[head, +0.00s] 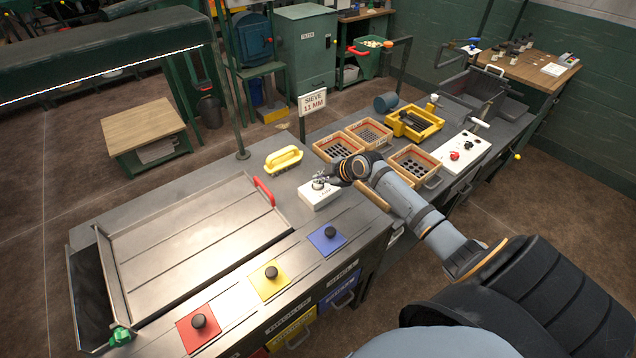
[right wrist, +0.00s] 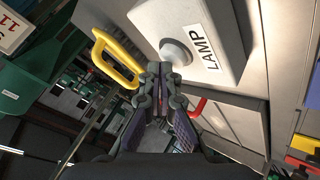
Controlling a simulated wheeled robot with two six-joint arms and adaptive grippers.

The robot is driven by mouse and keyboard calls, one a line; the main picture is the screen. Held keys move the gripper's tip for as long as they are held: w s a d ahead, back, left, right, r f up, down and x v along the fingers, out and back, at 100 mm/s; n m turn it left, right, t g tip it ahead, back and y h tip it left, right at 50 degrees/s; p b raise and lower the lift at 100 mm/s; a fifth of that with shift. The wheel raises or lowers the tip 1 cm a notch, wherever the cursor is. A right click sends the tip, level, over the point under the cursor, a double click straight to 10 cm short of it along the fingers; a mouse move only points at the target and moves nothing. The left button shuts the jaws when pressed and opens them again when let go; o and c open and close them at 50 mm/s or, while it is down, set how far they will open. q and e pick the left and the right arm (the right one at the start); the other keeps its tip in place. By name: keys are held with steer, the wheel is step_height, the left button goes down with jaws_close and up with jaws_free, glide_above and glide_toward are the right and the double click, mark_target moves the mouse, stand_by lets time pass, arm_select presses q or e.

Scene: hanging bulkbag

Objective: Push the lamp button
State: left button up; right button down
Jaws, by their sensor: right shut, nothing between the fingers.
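The white lamp box (head: 316,199) sits on the grey bench top. It shows large in the right wrist view (right wrist: 205,25), with a LAMP label and a round pale grey button (right wrist: 177,52) on its face. My right gripper (head: 331,179) is over the box from the right, its fingers closed together and empty. In the right wrist view its fingertips (right wrist: 159,69) are right beside the button and overlap its edge; I cannot tell whether they touch it. In the head view the fingers partly hide the button. My left gripper is not in view.
A yellow-handled tool (head: 284,160) lies behind the box. Wooden sieve trays (head: 338,147) stand to the right. A metal lid with a red handle (head: 264,191) lies left. Blue, yellow and red knob plates (head: 327,239) line the front edge. A sign post (head: 312,102) stands behind.

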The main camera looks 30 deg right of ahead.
mark_target(320, 185)
step_height(320, 185, up, 6)
steer(key=p, duration=0.4)
steer(key=shift+p, duration=0.4)
